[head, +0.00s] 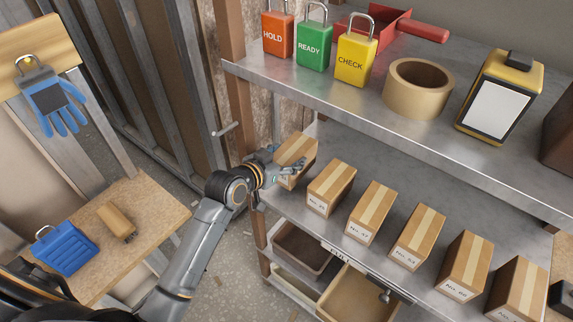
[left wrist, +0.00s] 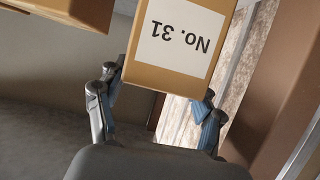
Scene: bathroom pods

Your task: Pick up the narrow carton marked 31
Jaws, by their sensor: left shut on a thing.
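The narrow carton marked 31 (head: 297,149) is brown with a pale tape strip, at the left end of the row on the lower metal shelf (head: 375,165). In the left wrist view the carton (left wrist: 178,45) shows its white "No. 31" label upside down. My left gripper (head: 272,167) is shut on it, with one finger on each side; in the left wrist view the gripper (left wrist: 160,98) shows a finger at either side of the box. Whether the carton's base touches the shelf is hidden. My right gripper is not in view.
Several similar numbered cartons (head: 332,187) stand in a row to the right, the nearest close by. A wooden post (head: 232,75) is close at left. Open bins (head: 300,247) sit below.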

